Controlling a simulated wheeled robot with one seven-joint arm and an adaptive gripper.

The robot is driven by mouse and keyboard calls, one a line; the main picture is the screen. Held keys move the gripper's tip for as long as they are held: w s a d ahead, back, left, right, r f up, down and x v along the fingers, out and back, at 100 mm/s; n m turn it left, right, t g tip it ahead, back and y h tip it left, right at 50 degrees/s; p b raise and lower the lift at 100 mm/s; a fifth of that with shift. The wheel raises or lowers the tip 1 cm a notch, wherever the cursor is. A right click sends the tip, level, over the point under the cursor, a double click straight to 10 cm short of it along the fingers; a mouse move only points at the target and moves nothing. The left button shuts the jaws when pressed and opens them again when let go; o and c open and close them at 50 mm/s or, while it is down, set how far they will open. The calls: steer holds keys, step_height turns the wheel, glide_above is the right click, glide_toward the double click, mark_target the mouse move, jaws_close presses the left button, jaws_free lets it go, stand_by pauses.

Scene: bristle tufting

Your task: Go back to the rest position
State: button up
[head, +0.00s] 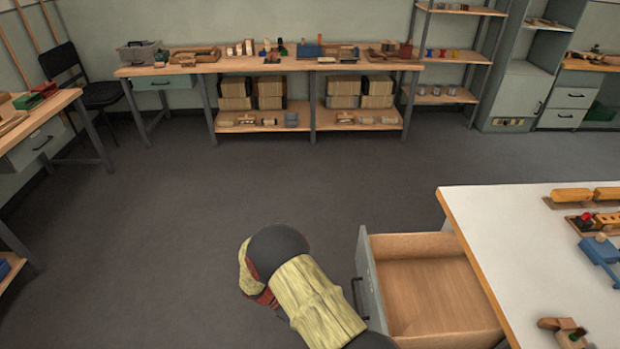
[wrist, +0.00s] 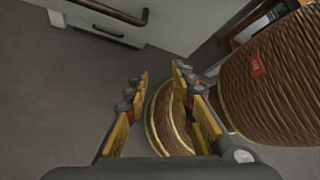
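My gripper (wrist: 160,76) shows in the wrist view with its two yellow-padded fingers apart. Nothing is held between them. The fingers point up the picture, toward a grey drawer front with a dark bar handle (wrist: 110,12). In the head view my arm hangs low at the bottom middle, to the left of the open drawer, and the gripper's fingers are hidden there.
The open drawer (head: 366,274) is empty and juts left from the white-topped table (head: 530,250), which carries blocks and tools. A long workbench (head: 300,66) stands along the back wall. A black chair (head: 98,93) is at the left. The grey floor (head: 190,200) between is clear.

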steer(key=s+d+r+m+y, duration=0.1)
steer(key=s+r+m+y, duration=0.15)
steer(key=r+m, duration=0.45)
steer(key=s+d+r+m+t+y, duration=0.1)
steer(key=s+d+r+m+y, duration=0.15)
steer(key=r, duration=0.75)
steer(key=s+r+m+y, duration=0.1)
steer(key=r+m+y, duration=0.2)
steer(key=r+m, duration=0.45)
steer(key=s+d+r+m+t+y+p, duration=0.1)
steer(key=s+d+r, duration=0.4)
steer(key=r, duration=0.6)
steer(key=s+d+r+m+t+y, duration=0.2)
steer(key=s+d+r+m+t, duration=0.2)
steer(key=r, duration=0.7)
steer(key=s+d+t, duration=0.2)
steer(key=shift+r+t+p, duration=0.3)
steer(key=shift+p, duration=0.05)
